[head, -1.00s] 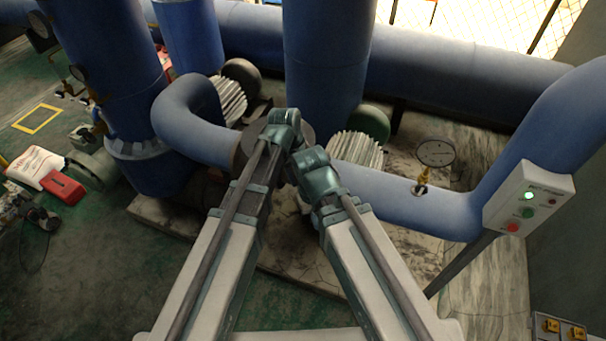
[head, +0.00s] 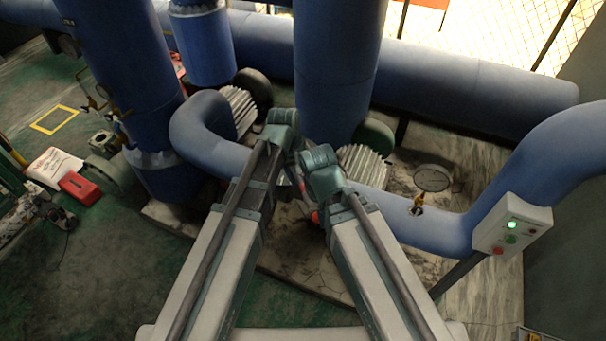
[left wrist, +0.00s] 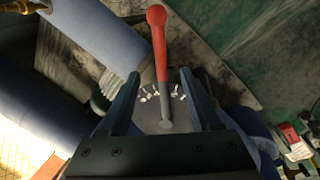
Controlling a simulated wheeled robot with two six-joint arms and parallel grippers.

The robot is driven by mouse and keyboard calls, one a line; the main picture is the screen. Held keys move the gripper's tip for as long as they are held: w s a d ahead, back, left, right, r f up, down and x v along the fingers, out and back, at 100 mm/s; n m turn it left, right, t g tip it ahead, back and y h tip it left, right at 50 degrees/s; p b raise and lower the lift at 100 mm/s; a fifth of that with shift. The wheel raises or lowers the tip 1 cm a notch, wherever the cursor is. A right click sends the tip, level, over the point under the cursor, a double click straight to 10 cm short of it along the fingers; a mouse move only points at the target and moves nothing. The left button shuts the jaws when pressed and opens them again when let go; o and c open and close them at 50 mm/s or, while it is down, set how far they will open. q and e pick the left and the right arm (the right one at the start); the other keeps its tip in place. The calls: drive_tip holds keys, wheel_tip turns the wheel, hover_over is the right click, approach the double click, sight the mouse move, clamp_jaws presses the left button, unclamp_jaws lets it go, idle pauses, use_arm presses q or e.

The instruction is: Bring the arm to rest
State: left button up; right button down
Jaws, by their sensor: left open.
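My left gripper (left wrist: 160,85) is open in the left wrist view. A lever with a red handle and ball end (left wrist: 159,50) shows between and beyond its two fingers. The lever pivots on a round grey plate with white markings (left wrist: 175,105). I cannot tell whether the fingers touch it; they do not look closed on it. In the head view, my two arms reach forward from the bottom, their ends near each other at the middle. The left gripper is mostly hidden there behind arm links. A bit of red (head: 315,216) shows between the arms. My right gripper is not seen.
Large blue pipes (head: 338,70) stand and run close ahead of my arms. A gauge (head: 432,178) sits on the right pipe, near a control box (head: 511,224) with a green light. A red box (head: 80,188) and white bag (head: 53,166) lie on the left floor.

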use_arm(q)
drive_tip(key=shift+a, duration=0.1)
idle(0.3)
drive_tip(key=s+a+m+y, duration=0.1)
drive_tip(key=s+a+m, duration=0.1)
drive_tip(key=s+a, duration=0.5)
drive_tip(key=s+a+m+y, duration=0.1)
drive_tip(key=s+a+m, duration=0.1)
drive_tip(key=a, duration=0.9)
drive_tip(key=s+d+f+m+b, duration=0.2)
drive_tip(key=d+f+b, duration=0.4)
drive_tip(key=f+b, duration=0.2)
drive_tip(key=s+d+f+m+g+y+b, duration=0.1)
drive_tip(key=s+d+f+m+b, duration=0.1)
drive_tip(key=d+f+b, duration=0.3)
wheel_tip(320, 180, down, 5)
drive_tip(key=s+b, duration=0.1)
drive_tip(key=b, duration=0.3)
drive_tip(key=shift+s+d+r, duration=0.2)
drive_tip(key=shift+s+d, duration=0.05)
drive_tip(key=shift+d, duration=0.15)
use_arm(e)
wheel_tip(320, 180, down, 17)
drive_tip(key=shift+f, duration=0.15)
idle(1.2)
